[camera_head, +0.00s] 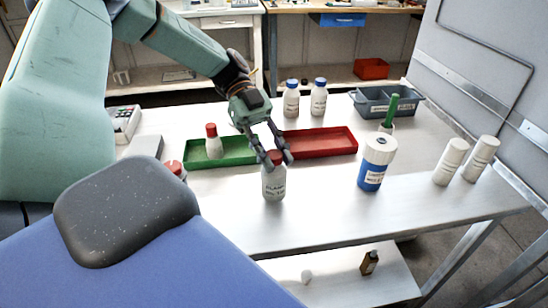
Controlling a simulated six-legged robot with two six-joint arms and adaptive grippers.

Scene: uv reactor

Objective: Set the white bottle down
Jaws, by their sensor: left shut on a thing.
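My left gripper (275,159) reaches in from the upper left and is shut on the red cap of a white bottle (274,185) with dark print on its label. The bottle is upright at the front middle of the white table (330,225). Its base appears at the table top, but I cannot tell whether it touches. The fingers partly hide the cap. My right gripper is not in view.
Behind are a green tray (240,152) holding a red-capped bottle (213,142) and a red tray (325,142). A blue-and-white container (376,164) and two white bottles (465,160) stand to the right. Clear table lies between the held bottle and the container.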

